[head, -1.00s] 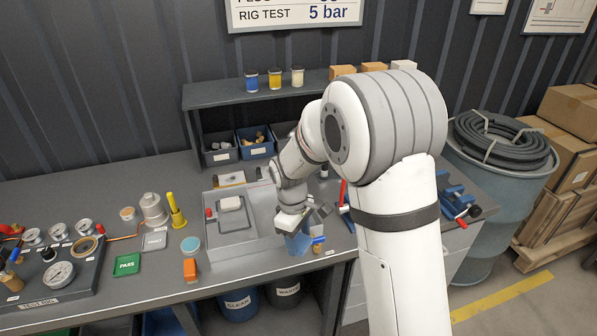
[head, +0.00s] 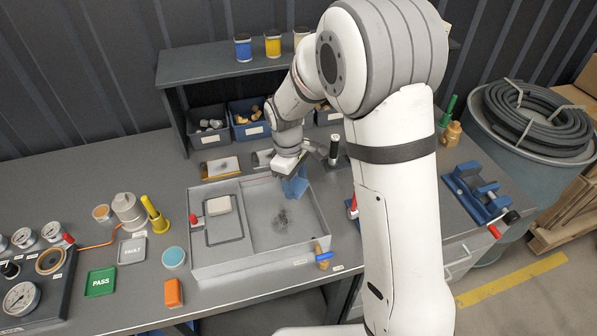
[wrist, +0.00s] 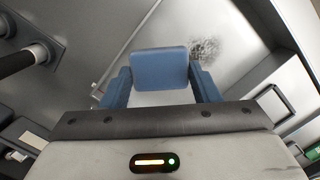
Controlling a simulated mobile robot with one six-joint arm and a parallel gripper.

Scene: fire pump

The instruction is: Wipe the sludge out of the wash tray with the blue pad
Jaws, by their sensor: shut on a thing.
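The wash tray (head: 258,258) is a grey, shallow tray on the bench. A dark smudge of sludge (head: 281,220) lies on its floor in the right part, and it also shows in the wrist view (wrist: 205,48), beyond the pad and to its right. My gripper (head: 291,174) is over the back right part of the tray. It is shut on the blue pad (wrist: 160,70), which hangs below the fingers (head: 295,187). I cannot tell whether the pad touches the tray floor. The pad is apart from the smudge.
A blue-handled brass valve (head: 322,256) is at the front right corner. Blue and grey bins (head: 249,120) stand behind. A black-handled post (head: 334,148) stands just right of my gripper.

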